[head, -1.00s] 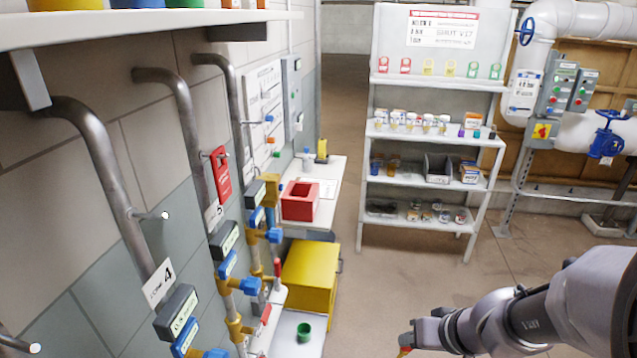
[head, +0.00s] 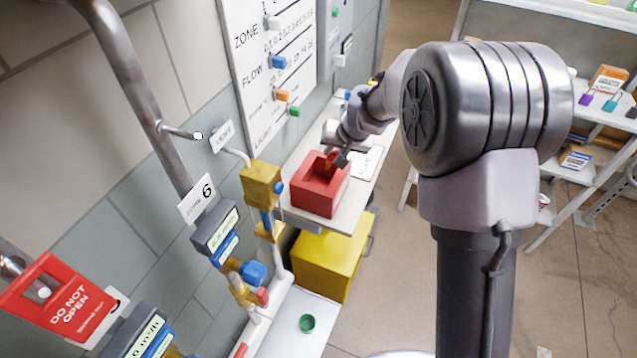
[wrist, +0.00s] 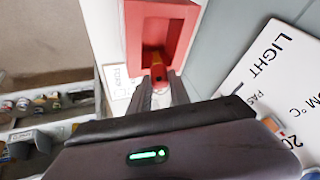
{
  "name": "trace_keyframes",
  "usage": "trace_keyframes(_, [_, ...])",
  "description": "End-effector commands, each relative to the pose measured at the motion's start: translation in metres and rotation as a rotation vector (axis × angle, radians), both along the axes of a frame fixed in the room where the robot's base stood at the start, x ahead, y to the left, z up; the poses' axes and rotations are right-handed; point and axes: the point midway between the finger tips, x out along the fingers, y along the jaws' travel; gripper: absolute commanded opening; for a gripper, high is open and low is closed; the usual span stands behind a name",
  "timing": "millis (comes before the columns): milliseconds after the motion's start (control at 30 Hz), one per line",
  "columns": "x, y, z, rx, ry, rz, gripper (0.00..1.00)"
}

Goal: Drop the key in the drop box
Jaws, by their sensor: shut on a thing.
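The drop box is a red open-topped box (head: 318,198) on a white shelf against the wall in the head view. It also shows in the wrist view (wrist: 132,30), with its recess facing me. My gripper (head: 338,158) is at the box's open top, over its back part. In the wrist view my gripper (wrist: 160,84) is shut on the key (wrist: 158,72), a small orange-red piece with a hole. The key's far end lies in front of the recess; I cannot tell how deep it reaches. The key is barely visible in the head view.
A yellow cabinet (head: 330,262) stands below the white shelf (head: 352,198). A green cup (head: 307,323) is on a low white surface. Pipes with a brass valve (head: 260,185) and a wall board (head: 275,65) are close on the left. Storage shelves (head: 590,178) stand at the right.

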Motion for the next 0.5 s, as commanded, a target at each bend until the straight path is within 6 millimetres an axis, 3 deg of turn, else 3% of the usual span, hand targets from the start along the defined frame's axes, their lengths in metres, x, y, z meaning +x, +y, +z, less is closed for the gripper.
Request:
trace_keyframes(233, [0.011, 0.011, -0.009, 0.001, 0.001, -0.018, 0.00])
trace_keyframes(500, [0.011, 0.011, -0.051, 0.001, 0.003, -0.019, 0.00])
